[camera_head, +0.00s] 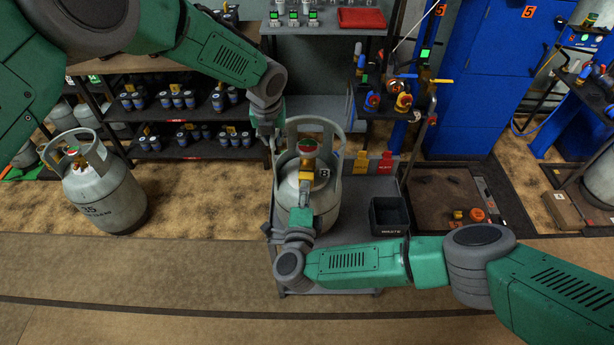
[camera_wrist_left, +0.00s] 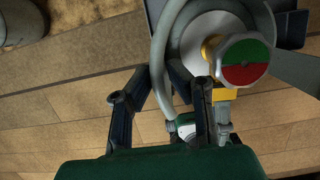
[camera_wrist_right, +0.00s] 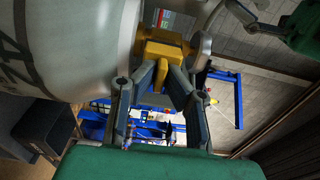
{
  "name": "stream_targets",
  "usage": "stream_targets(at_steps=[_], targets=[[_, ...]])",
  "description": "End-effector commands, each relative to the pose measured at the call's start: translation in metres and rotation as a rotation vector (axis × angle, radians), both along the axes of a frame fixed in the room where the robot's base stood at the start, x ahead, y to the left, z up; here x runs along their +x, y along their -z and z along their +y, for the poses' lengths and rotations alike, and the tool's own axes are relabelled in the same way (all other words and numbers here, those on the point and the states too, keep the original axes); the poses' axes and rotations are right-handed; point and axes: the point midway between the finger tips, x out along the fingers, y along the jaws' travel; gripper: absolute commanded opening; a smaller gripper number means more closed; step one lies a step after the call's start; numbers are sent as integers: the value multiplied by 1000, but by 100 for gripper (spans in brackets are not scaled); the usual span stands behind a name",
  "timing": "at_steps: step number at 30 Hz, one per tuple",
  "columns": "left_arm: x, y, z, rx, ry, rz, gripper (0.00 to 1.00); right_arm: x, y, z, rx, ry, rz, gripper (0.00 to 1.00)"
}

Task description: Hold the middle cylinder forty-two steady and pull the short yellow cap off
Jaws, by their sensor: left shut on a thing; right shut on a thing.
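The middle cylinder (camera_head: 326,217) stands upright on a grey cart, grey-white with a tubular collar (camera_head: 337,128) and a red-green valve knob (camera_head: 307,146). Part of its dark number shows in the right wrist view (camera_wrist_right: 60,55). My left gripper (camera_head: 270,138) is shut on the left side of the collar; the tube passes between its fingers in the left wrist view (camera_wrist_left: 161,78). The short yellow cap (camera_wrist_right: 161,72) is at the yellow valve outlet, facing the front. My right gripper (camera_head: 303,204) is shut on the cap from the front. Its fingers partly hide the cap.
A black bin (camera_head: 390,216) stands on the cart right of the cylinder, with yellow and red cards (camera_head: 386,163) behind it. Another cylinder (camera_head: 105,195) stands on the floor at left. Shelves (camera_head: 190,145) with small canisters are behind. The front floor is clear.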

Motion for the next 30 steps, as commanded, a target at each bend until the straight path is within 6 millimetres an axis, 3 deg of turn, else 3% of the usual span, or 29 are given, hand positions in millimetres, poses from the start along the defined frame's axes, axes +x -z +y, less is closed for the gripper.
stream_targets(at_steps=[30], targets=[[1, 0, 3, 5, -1, 0, 0, -28, 0, 3, 0, -2, 0, 0]])
